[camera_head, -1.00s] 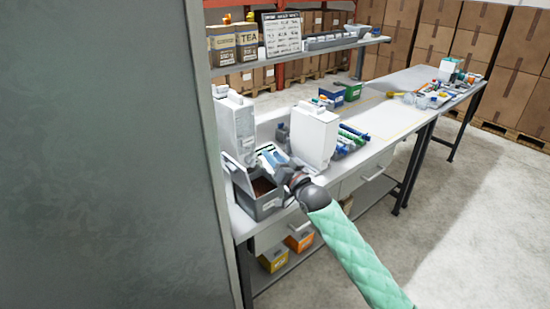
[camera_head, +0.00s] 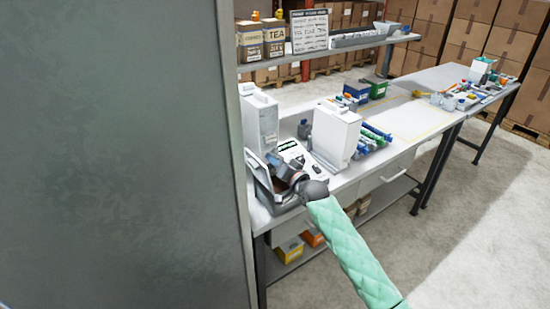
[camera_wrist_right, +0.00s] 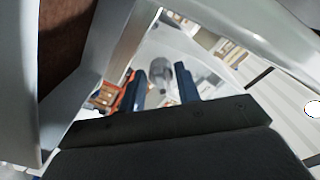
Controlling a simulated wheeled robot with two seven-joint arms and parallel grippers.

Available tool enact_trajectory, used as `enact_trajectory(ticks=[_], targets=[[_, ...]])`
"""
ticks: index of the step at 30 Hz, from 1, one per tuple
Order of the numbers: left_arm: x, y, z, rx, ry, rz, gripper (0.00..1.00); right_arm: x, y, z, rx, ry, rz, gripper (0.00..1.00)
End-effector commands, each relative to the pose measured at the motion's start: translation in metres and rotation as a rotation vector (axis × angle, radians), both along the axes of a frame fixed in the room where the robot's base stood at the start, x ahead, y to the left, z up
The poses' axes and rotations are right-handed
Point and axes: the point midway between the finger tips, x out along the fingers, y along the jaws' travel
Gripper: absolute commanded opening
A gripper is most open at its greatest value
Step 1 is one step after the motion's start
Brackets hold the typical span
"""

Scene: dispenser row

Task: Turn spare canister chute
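Two tall white dispenser canisters stand on the workbench in the head view: one in the middle (camera_head: 335,135) and one further left (camera_head: 262,120). I cannot tell which is the spare, and no chute shows clearly. My right gripper (camera_head: 284,176) is over a grey open-lidded box (camera_head: 283,208) at the bench's near left end, left of the middle canister. In the right wrist view its two dark blue fingers (camera_wrist_right: 159,90) stand apart. A grey rounded part (camera_wrist_right: 160,70) shows in the gap between them; contact is unclear. My left gripper is not in view.
A large grey panel (camera_head: 115,150) fills the left of the head view. A shelf (camera_head: 330,46) with tea boxes (camera_head: 274,36) runs above the bench. Green and blue bins (camera_head: 374,90) stand beyond the canisters. The bench's far middle (camera_head: 415,120) is mostly clear.

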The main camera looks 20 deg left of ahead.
Motion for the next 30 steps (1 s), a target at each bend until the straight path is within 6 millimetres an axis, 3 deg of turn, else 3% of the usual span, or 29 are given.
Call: enact_trajectory(ticks=[12,13,17,27,30], targets=[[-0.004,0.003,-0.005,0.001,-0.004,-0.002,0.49,0.005,0.006,0.0,-0.001,-0.001,0.0,0.33],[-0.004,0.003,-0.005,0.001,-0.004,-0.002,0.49,0.005,0.006,0.0,-0.001,-0.001,0.0,0.31],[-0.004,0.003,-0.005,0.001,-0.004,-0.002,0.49,0.005,0.006,0.0,-0.001,-0.001,0.0,0.05],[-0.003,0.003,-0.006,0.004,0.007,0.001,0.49,0.005,0.005,-0.001,-0.024,-0.033,0.0,0.04],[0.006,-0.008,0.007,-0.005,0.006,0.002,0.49,0.005,0.005,-0.002,-0.052,-0.07,0.0,0.04]])
